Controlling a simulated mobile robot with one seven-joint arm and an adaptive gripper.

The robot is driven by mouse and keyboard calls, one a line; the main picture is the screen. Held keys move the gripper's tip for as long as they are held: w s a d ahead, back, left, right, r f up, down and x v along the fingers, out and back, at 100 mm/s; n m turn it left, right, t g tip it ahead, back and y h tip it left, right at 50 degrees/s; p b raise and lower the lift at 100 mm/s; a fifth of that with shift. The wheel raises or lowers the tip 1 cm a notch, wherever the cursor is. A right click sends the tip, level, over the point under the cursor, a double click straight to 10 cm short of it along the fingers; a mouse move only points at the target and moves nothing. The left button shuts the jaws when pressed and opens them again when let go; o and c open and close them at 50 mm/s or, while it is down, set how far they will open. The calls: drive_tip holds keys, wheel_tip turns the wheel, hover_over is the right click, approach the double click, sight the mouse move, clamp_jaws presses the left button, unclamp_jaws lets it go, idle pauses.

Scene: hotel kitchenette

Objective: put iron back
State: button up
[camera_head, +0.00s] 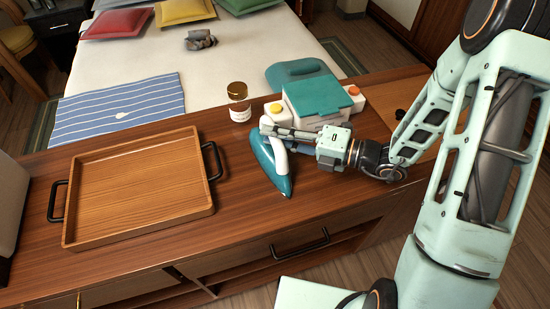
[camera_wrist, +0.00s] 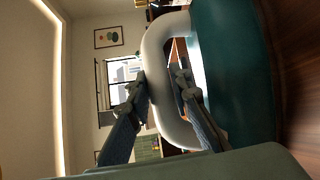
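The iron (camera_head: 270,162), teal with a white handle, is on the wooden counter between the tray and the teal-and-white box, its tip towards the front edge. I cannot tell if its sole rests fully on the wood. My gripper (camera_head: 268,130) reaches in from the right at the handle. In the wrist view, the white handle (camera_wrist: 157,48) passes between my two fingers (camera_wrist: 162,75), which sit close against both its sides. The iron's teal body (camera_wrist: 232,70) fills the right of that view. The fingers hide part of the handle.
A wooden tray (camera_head: 140,190) with black handles lies empty at left. A brown-lidded jar (camera_head: 239,105) stands behind the iron. The teal-and-white box (camera_head: 318,98) with red and yellow knobs is behind my gripper. A bed (camera_head: 240,50) adjoins the counter's back.

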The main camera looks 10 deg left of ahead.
clamp_jaws()
drive_tip(key=shift+r, duration=0.15)
drive_tip(key=shift+r+p, duration=0.35)
drive_tip(key=shift+r, duration=0.85)
drive_tip(key=s+d+r, duration=0.1)
drive_tip(key=r, duration=0.1)
drive_tip(key=s+d+r+p, duration=0.1)
drive_tip(key=r, duration=0.1)
drive_tip(key=s+r, duration=0.1)
drive_tip(key=r, duration=0.1)
drive_tip(key=shift+s+d+r, duration=0.1)
drive_tip(key=shift+s+d, duration=0.2)
drive_tip(key=shift+d, duration=0.1)
drive_tip(key=s+d, duration=0.1)
drive_tip(key=s+d+r+p, duration=0.2)
drive_tip(key=s, duration=0.1)
drive_tip(key=shift+r, duration=0.25)
drive_tip(key=shift+p, duration=0.45)
